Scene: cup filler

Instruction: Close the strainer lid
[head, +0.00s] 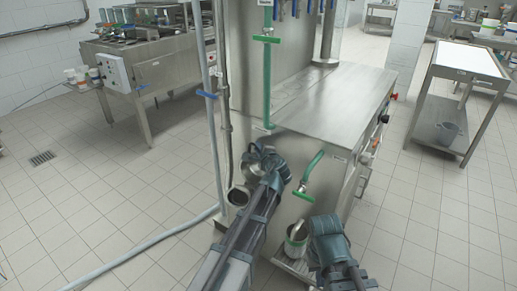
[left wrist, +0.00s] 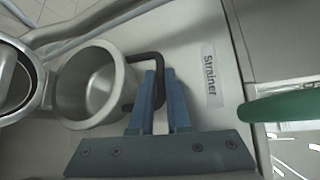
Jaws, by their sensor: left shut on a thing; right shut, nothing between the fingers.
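The strainer lid (left wrist: 85,87) is a round, hollow metal part, standing open beside the strainer's round opening (left wrist: 14,80) in the left wrist view. In the head view, the lid (head: 252,171) shows partly behind my left gripper, above the dark opening (head: 238,196). A black bent handle (left wrist: 145,57) projects from the lid. My left gripper (left wrist: 162,80) is shut on this handle. In the head view, my left gripper (head: 268,160) is at the machine's front. My right gripper (head: 322,222) is shut and empty at lower right.
A "Strainer" label (left wrist: 209,70) is on the panel beside the handle. Green levers (head: 309,174) project from the machine (head: 335,105). A metal cup (head: 296,238) stands low near my right gripper. Tiled floor lies clear to the left; a grey hose (head: 150,247) crosses it.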

